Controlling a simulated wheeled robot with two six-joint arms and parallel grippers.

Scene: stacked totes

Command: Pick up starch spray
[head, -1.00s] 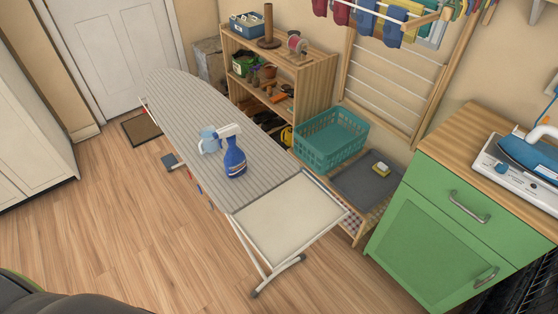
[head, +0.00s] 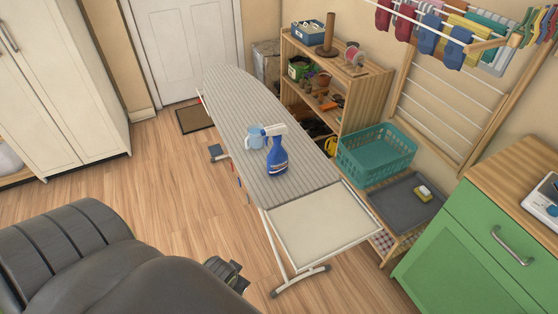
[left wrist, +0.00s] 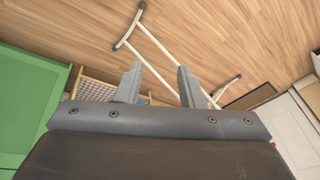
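The starch spray (head: 277,158) is a blue bottle with a white trigger head. It stands upright on the grey striped ironing board (head: 235,105), near the end with the pale rest panel. A light blue cup (head: 255,137) stands just behind and left of it. My left arm comes in from the lower left in the head view, with its end low beside the board's legs and apart from the spray. In the left wrist view my left gripper (left wrist: 160,70) has its two fingers apart with nothing between them. The spray does not show there. My right gripper is in neither view.
A wooden shelf (head: 372,85) stands behind the board. A teal basket (head: 375,155) sits on a low rack with a grey tray to the right. A green cabinet (head: 470,255) is at the lower right. White cupboards stand at the left. The wooden floor between is clear.

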